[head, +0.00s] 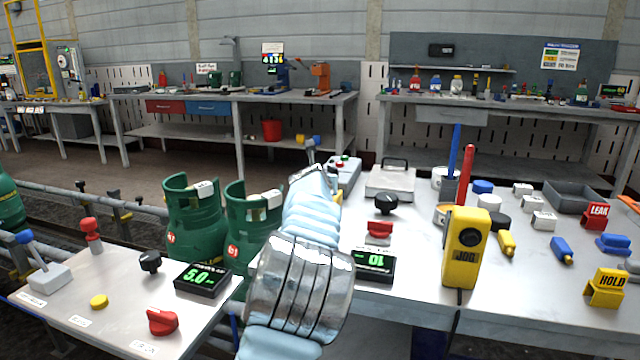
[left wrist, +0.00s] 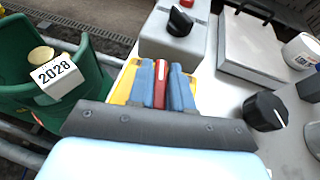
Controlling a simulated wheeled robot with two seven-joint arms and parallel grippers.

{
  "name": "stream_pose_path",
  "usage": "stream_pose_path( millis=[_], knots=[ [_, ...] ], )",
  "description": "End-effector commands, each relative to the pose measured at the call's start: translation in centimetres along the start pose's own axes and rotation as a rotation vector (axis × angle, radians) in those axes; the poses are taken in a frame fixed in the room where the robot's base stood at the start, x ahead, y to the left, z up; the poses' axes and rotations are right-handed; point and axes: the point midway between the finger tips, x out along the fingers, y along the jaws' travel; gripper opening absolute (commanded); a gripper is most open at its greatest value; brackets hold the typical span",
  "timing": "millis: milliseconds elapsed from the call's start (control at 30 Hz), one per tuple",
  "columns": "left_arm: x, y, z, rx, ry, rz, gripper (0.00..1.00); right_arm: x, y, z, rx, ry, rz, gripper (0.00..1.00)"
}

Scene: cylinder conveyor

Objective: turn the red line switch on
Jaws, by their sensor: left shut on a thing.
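The red line switch (left wrist: 160,85) shows in the left wrist view as a red handle with a pale stripe. It stands between the two blue fingers of my left gripper (left wrist: 161,88), which is shut on it. A yellow base (left wrist: 124,84) shows beside the fingers, and the handle's lower part is hidden. In the head view my left arm reaches forward from the bottom middle, and its wrist hides the fingers and the switch. Only a sliver of yellow (head: 338,196) shows beside it. My right gripper is not in view.
A grey box with a black knob (left wrist: 180,20) stands just beyond the fingers. A black knob (head: 386,203) and a red knob (head: 380,229) are to the right. Green cylinders (head: 193,215) stand to the left. A yellow pendant (head: 465,248) stands on the right table.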

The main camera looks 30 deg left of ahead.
Motion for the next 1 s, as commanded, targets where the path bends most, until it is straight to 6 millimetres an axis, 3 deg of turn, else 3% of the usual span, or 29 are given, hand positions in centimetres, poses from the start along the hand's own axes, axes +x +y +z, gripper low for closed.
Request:
stream_pose_path(
  millis=[500, 1000],
  knots=[
    [0.2, -0.17, -0.14, -0.156, 0.003, 0.403, 0.0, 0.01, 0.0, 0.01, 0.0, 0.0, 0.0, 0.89],
    [0.19, -0.07, -0.2, -0.226, 0.006, 0.55, 0.0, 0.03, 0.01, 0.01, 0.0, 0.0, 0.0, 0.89]
  ],
)
